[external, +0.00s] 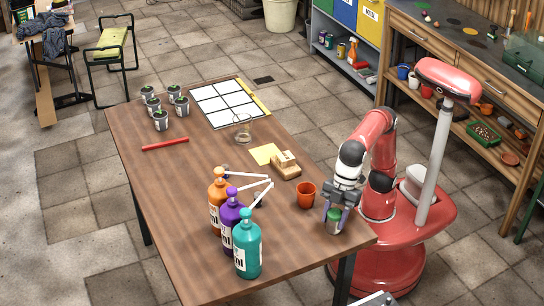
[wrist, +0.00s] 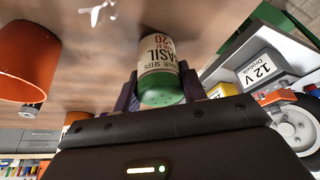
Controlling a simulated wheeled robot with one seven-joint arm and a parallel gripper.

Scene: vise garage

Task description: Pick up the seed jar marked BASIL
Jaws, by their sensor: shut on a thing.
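The seed jar (external: 334,226), with a green top, is between the fingers of my gripper (external: 337,214) at the near right corner of the table. In the wrist view the same jar (wrist: 159,62) shows a cream label that reads BASIL, with its green perforated end towards the camera. The purple fingers of my gripper (wrist: 160,88) are shut on it, one on each side. Whether the jar touches the tabletop or hangs just above it, I cannot tell.
An orange pot (external: 306,195) stands close left of the jar. Three pump bottles, orange (external: 217,203), purple (external: 231,225) and teal (external: 247,252), stand further left. A wooden block (external: 286,170) lies behind. The table (external: 185,185) is clear at its middle left.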

